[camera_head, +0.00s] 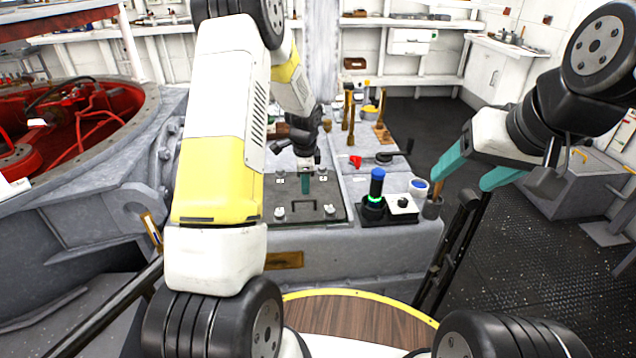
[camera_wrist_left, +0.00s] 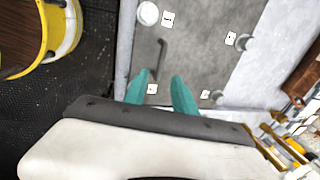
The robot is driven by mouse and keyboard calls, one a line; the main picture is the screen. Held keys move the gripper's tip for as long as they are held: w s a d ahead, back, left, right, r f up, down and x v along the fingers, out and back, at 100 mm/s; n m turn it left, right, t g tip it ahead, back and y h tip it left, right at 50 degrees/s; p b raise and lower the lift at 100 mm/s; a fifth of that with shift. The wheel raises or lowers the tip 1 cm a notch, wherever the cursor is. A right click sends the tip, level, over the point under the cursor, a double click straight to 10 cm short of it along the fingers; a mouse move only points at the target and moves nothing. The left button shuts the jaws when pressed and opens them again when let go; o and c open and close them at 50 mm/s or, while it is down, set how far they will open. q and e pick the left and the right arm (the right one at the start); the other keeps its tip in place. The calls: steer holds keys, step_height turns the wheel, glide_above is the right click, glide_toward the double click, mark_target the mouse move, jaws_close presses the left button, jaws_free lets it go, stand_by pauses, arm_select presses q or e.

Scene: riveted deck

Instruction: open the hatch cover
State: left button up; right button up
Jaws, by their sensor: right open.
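The hatch cover (camera_head: 300,214) is a flat dark grey panel on the grey deck block, lying closed, with small clamp knobs near its corners. In the left wrist view the cover (camera_wrist_left: 205,50) shows a dark bar handle (camera_wrist_left: 162,55), round knobs and white labels. My left gripper (camera_head: 306,184) points down over the cover. In the left wrist view its teal fingers (camera_wrist_left: 159,77) are apart, with the near end of the handle between or just beyond the tips; contact cannot be told. My right gripper (camera_head: 468,176) is open and empty, right of the block.
A black tray (camera_head: 375,216) with a blue-topped, green-lit device (camera_head: 376,186) stands right of the cover. A cup (camera_head: 419,187), a red item (camera_head: 355,161) and upright wooden-handled tools are nearby. A red round machine opening (camera_head: 75,125) is at left.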

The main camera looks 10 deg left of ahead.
mark_target(305, 200)
arm_select(q)
steer(key=f, duration=0.4)
steer(key=w+f, duration=0.1)
steer(key=f, duration=0.1)
steer(key=shift+w+a+f, duration=0.1)
steer(key=shift+a+f, duration=0.1)
steer(key=shift+f, duration=0.05)
jaws_close()
stand_by(1.2)
